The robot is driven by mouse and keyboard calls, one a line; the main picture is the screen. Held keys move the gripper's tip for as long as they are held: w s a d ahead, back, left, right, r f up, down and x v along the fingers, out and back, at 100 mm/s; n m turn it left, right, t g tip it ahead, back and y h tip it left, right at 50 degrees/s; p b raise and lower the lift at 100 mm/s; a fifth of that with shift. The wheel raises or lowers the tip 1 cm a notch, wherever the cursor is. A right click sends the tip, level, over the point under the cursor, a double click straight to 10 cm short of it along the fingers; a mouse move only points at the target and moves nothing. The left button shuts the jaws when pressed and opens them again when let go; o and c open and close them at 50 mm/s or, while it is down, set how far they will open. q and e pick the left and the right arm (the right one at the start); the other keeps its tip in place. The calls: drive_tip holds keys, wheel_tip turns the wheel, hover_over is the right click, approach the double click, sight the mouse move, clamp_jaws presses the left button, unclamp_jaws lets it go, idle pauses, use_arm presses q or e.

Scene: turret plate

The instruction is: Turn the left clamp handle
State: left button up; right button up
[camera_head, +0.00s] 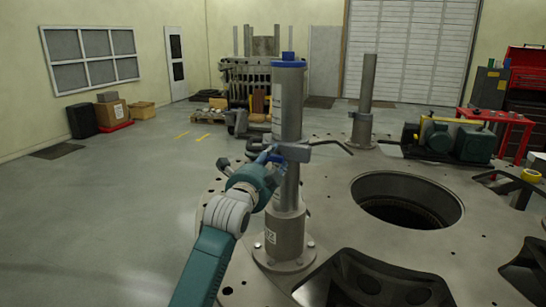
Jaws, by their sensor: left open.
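The left post (288,105) is a grey metal cylinder with a blue cap, standing upright on the turret plate (335,215). A grey clamp (297,152) sits around it at mid-height. A thin bent clamp handle (335,144) reaches out to the right from it. My left gripper (268,156) is at the left side of the post at clamp height, with its fingers open. Whether a finger touches the clamp cannot be told. A second post (365,90) with its own clamp stands farther back to the right. My right gripper is not in view.
A large round hole (405,205) opens in the plate right of the left post. Black angular parts (370,285) lie at the front. A green and yellow machine (450,140) and a red table (505,117) stand at right.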

use_arm(q)
drive_tip(key=shift+w+d, duration=0.15)
drive_tip(key=shift+w, duration=0.3)
clamp_jaws()
